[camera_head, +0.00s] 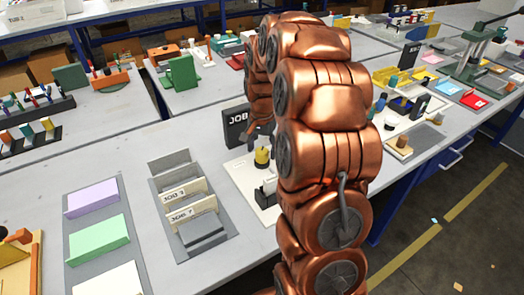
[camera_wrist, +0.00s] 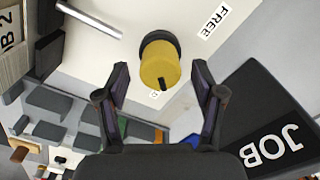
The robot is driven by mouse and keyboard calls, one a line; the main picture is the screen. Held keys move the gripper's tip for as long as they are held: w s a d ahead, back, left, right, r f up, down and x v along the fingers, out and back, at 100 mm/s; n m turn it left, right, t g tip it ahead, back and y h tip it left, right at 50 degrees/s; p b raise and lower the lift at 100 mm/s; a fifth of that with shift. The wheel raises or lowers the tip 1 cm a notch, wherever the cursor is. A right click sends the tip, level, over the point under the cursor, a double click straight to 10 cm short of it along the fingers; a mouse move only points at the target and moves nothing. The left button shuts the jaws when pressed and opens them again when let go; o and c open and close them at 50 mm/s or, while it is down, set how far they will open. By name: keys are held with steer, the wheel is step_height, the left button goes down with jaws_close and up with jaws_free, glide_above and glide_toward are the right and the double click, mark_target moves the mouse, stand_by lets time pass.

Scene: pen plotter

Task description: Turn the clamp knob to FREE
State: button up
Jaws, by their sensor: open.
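The clamp knob (camera_wrist: 160,65) is a yellow cylinder on a dark collar, standing on a white plate (camera_wrist: 95,62) in the wrist view. A dark mark shows on its lower edge, beside a small, partly hidden label. The FREE label (camera_wrist: 215,22) is printed on the plate to the upper right of the knob. In the head view the yellow knob (camera_head: 262,156) is partly hidden behind my arm. My gripper (camera_wrist: 160,82) is open, with one finger on each side of the knob and a visible gap on both sides. In the head view my arm hides most of the gripper.
A black JOB sign (camera_wrist: 270,130) stands close at the right in the wrist view. A metal rod (camera_wrist: 88,20) lies left of the knob. In the head view, a rack with job cards (camera_head: 188,205) and pads of coloured paper (camera_head: 98,236) are to the left.

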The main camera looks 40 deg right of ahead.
steer(key=shift+f, duration=0.8)
steer(key=c, duration=1.1)
steer(key=shift+c, duration=0.2)
